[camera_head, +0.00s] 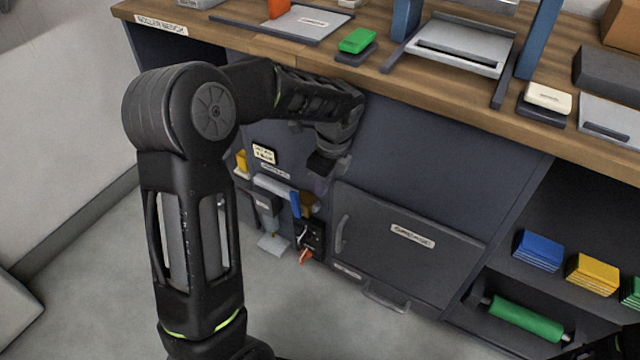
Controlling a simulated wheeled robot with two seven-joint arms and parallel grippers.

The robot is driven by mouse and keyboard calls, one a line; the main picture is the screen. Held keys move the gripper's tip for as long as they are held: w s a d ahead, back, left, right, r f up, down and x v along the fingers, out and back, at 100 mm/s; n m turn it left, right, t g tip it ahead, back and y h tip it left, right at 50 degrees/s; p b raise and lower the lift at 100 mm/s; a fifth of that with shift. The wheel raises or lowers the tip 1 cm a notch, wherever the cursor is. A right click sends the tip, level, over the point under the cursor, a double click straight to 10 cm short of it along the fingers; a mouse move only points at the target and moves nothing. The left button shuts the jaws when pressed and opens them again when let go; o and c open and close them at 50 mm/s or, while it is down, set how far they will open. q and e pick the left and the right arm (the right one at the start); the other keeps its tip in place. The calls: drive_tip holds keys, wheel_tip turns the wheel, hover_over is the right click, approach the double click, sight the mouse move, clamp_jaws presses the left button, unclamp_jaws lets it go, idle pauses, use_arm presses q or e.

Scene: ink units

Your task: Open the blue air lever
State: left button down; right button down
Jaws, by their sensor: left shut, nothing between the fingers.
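The blue air lever (295,204) is a small blue bar on the front of the bench's lower left part. It stands roughly upright beside a brown fitting and a black box with an orange-red part below. My left gripper (323,167) is shut and empty. It points down in front of the bench's dark front panel, and in the picture it is above and slightly right of the lever, apart from it.
A closed grease cabinet door (395,255) with a handle lies right of the lever. The wooden bench top (445,98) overhangs above, holding trays and a green block (358,40). Open shelves at right hold coloured blocks and a green roller (527,320).

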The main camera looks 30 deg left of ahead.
sight(297, 204)
use_arm(q)
drive_tip(key=a+f+b, duration=0.1)
drive_tip(key=f, duration=0.1)
drive_tip(key=a+f+b, duration=0.1)
drive_tip(key=a+f, duration=0.1)
drive_tip(key=f, duration=0.1)
drive_tip(key=a+f+b, duration=0.1)
drive_tip(key=a+f, duration=0.1)
drive_tip(key=shift+a+f+b, duration=0.15)
drive_tip(key=shift+f+b, duration=0.15)
drive_tip(key=shift+f, duration=0.05)
drive_tip(key=shift+s, duration=0.1)
drive_tip(key=shift+a+r+h+p, duration=0.1)
drive_tip(key=shift+a+h+p, duration=0.2)
drive_tip(key=shift+p, duration=0.45)
